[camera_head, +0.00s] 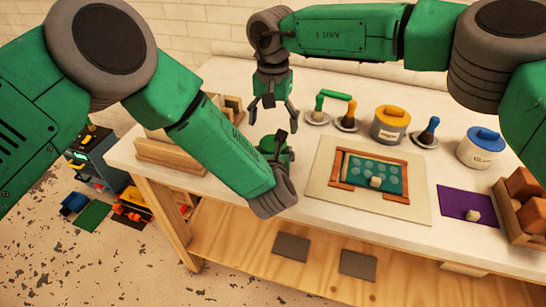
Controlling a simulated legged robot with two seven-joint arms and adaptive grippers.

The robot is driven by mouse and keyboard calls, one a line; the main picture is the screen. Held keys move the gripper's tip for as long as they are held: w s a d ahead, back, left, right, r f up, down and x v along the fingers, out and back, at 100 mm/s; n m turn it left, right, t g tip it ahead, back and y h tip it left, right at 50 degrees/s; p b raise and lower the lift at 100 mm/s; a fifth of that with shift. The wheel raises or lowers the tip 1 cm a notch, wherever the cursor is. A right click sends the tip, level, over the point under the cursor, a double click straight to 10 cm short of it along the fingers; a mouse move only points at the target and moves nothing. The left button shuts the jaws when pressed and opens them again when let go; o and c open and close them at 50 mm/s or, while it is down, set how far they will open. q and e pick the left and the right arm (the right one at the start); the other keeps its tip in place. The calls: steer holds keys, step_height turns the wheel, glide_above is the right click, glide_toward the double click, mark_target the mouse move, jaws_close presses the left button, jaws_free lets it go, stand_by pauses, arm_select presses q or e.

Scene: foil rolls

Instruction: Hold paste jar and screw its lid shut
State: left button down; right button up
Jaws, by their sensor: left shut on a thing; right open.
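My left gripper (281,138) is low over the left part of the white bench, its fingers pointing away from me. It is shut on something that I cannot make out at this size. My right gripper (272,116) hangs just above and behind it, pointing down, with its fingers spread and empty. A grey jar with a yellow lid (390,124) stands on the bench to the right of both grippers. A white jar with a blue lid (481,148) stands further right. Both lids sit on their jars. Neither gripper touches these two jars.
Several small dishes hold upright tools with green, yellow and blue (430,131) handles. A beige board (324,187) carries a framed green panel. A purple mat (461,203) and a wooden tray (506,211) lie at right. A wooden rack (168,157) stands at left.

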step_height(320, 180, up, 3)
steer(key=shift+f, duration=0.2)
steer(key=shift+f, duration=0.1)
steer(key=shift+f, duration=4)
steer(key=c, duration=1.2)
steer(key=o, duration=1.2)
steer(key=shift+o, duration=0.2)
